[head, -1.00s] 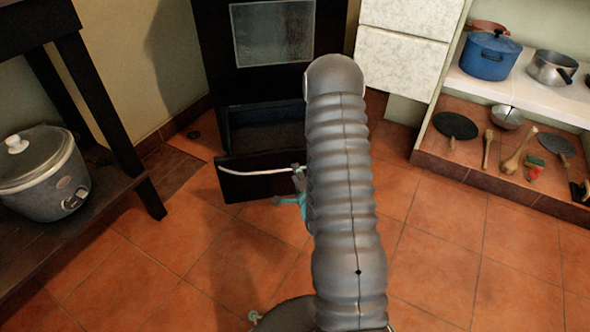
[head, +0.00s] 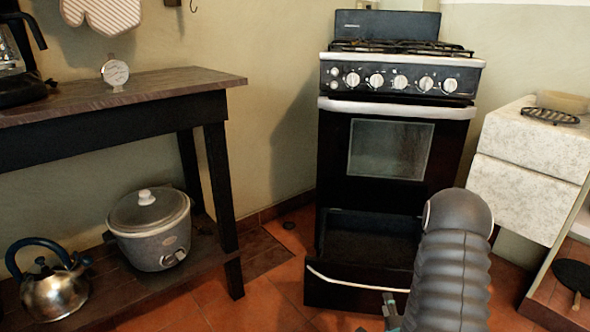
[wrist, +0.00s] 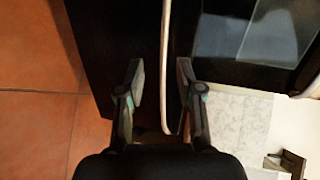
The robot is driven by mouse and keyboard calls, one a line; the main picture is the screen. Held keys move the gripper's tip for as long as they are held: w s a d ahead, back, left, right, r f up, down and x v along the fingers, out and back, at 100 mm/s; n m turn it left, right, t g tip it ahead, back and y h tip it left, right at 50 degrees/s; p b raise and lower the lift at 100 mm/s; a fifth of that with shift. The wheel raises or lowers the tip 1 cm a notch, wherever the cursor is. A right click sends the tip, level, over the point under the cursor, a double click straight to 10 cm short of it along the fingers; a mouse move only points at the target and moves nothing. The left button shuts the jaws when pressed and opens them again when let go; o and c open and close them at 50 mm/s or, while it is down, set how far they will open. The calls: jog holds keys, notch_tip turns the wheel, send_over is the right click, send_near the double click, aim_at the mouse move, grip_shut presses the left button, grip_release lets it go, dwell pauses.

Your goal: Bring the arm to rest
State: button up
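My gripper (head: 391,310) is low in the head view, close to the right part of the drawer's pale handle (head: 345,282). Much of it is hidden by my arm and the frame's lower edge. In the wrist view my gripper (wrist: 160,82) is open, with its two fingers apart. The handle bar (wrist: 167,45) runs through the gap between them in the picture. I cannot tell whether a finger touches it. My arm rises at the lower right of the head view.
The stove's (head: 398,85) bottom drawer (head: 360,303) is pulled out, its visible inside dark. A dark wooden table (head: 150,88) stands at left, with a slow cooker (head: 152,228) and kettle (head: 52,290) on its lower shelf. A white cabinet (head: 528,165) stands right of the stove.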

jog(key=s+f+n+g+y, duration=0.1)
jog(key=s+f+n+g, duration=0.45)
jog(key=f, duration=0.45)
jog(key=s+a+r+n+g, duration=0.1)
jog(key=s+a+n+g, duration=0.1)
jog(key=s+n+g, duration=0.25)
jog(key=s+a+r+n+p, duration=0.3)
jog(key=s+a+r, duration=0.1)
jog(key=r, duration=1.2)
jog(key=s+a+r+n+y+p, duration=0.1)
jog(key=s+a+r+n+p, duration=0.2)
jog(key=r, duration=1.4)
jog(key=s+a+r+n+y+p, duration=0.1)
jog(key=s+a+r+n+p, duration=0.2)
jog(key=s+a+r, duration=0.4)
notch_tip(320, 180, up, 9)
jog(key=shift+s+a+r+n+p, duration=0.2)
jog(key=shift+s+n+p, duration=0.1)
jog(key=shift+p, duration=0.4)
